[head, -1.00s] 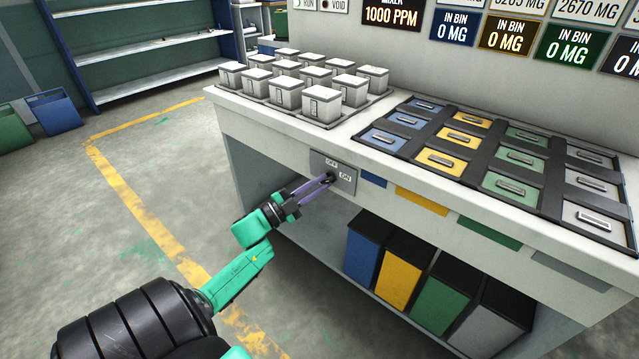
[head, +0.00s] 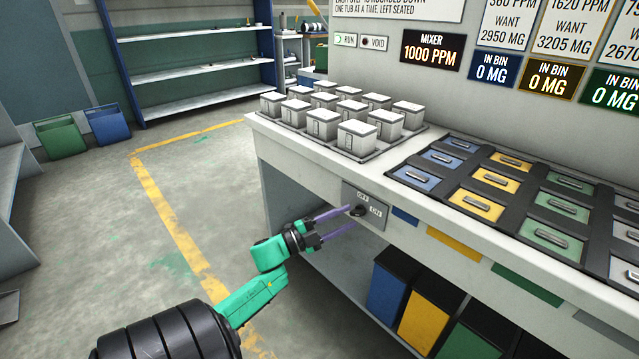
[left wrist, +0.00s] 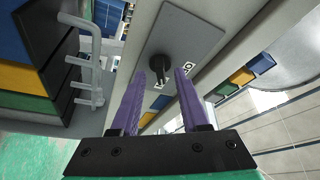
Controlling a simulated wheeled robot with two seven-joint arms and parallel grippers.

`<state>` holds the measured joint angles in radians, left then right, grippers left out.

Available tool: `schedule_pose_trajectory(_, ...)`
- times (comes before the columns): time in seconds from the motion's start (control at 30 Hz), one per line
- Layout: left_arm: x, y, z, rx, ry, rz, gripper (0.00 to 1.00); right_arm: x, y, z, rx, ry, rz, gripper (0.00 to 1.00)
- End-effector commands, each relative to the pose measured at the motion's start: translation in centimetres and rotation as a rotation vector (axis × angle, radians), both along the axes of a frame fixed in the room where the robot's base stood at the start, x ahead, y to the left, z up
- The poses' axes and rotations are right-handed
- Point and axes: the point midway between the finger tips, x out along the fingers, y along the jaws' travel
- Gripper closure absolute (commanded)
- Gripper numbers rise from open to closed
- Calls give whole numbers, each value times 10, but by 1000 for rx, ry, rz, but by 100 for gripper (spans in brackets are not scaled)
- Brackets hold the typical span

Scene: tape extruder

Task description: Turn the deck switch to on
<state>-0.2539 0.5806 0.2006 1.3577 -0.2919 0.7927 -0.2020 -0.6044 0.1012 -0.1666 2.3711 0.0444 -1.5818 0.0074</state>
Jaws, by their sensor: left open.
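The deck switch is a grey plate (head: 366,206) on the front face of the deck, with a dark knob (head: 357,210) and small OFF and ON labels. The ON label (head: 376,211) is to the right of the knob, and OFF is above. My left gripper (head: 344,217) has its purple fingers spread and empty, with the tips close to the plate. In the left wrist view the black knob (left wrist: 157,66) stands just beyond the open fingertips (left wrist: 161,76). I cannot tell exactly which label the knob points to. My right gripper is out of view.
White tubs (head: 357,138) stand in a tray on the deck, left of coloured lidded compartments (head: 495,180). Coloured bins (head: 425,316) stand below the deck. A shelf (head: 190,60) is at the back. The floor left of the deck is clear.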

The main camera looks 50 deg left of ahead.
Motion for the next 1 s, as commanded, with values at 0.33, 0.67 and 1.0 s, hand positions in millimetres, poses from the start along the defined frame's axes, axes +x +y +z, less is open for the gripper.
schedule_pose_trajectory(0.33, -89, 30, -17, 0, 6, 2, 55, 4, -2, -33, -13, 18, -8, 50)
schedule_pose_trajectory(0.67, -122, 41, -24, 2, 0, 0, 55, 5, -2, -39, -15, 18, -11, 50)
schedule_pose_trajectory(1.0, -121, 41, -24, 2, 0, -1, 55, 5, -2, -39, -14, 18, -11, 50)
